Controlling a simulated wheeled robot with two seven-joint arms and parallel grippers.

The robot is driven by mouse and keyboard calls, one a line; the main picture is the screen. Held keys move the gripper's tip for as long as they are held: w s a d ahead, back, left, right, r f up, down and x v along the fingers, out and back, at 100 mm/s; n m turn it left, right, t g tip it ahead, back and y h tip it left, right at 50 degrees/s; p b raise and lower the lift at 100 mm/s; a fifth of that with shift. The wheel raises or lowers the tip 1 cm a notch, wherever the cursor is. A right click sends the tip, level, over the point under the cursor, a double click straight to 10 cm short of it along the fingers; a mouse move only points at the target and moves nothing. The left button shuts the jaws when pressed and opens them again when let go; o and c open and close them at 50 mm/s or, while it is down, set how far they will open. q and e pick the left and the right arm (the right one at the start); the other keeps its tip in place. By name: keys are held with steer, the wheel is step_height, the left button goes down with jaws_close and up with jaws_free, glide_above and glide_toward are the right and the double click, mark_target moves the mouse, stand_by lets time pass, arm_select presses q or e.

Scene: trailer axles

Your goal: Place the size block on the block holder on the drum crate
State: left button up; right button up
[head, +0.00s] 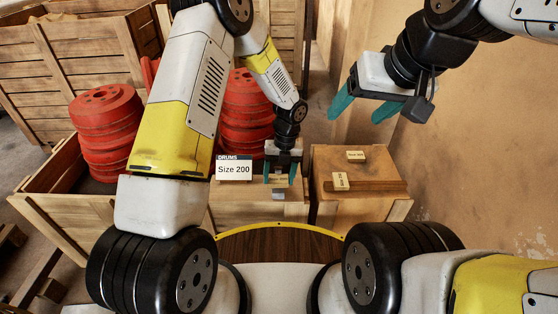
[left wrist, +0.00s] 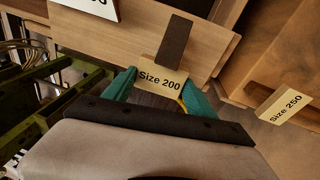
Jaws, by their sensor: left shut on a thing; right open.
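The size block, a tan block lettered "Size 200" (left wrist: 160,79), is between the teal fingers of my left gripper (head: 280,174), which is shut on it. I cannot tell whether block and holder touch. In the head view the crate (head: 236,205) is below the gripper, and the gripper mostly hides the block. My right gripper (head: 364,107) is open and empty, high at the right.
A white "DRUMS Size 200" sign (head: 234,168) stands left of my left gripper. A second wooden crate (head: 335,158) to the right bears a "Size 250" block (head: 341,181) and another small block (head: 355,155). Red drums (head: 106,120) are stacked behind at left. A plastered wall is at right.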

arm_select(q)
steer(key=shift+f, duration=0.95)
steer(key=o, duration=1.3)
steer(key=shift+f, duration=0.1)
steer(key=shift+o, duration=0.2)
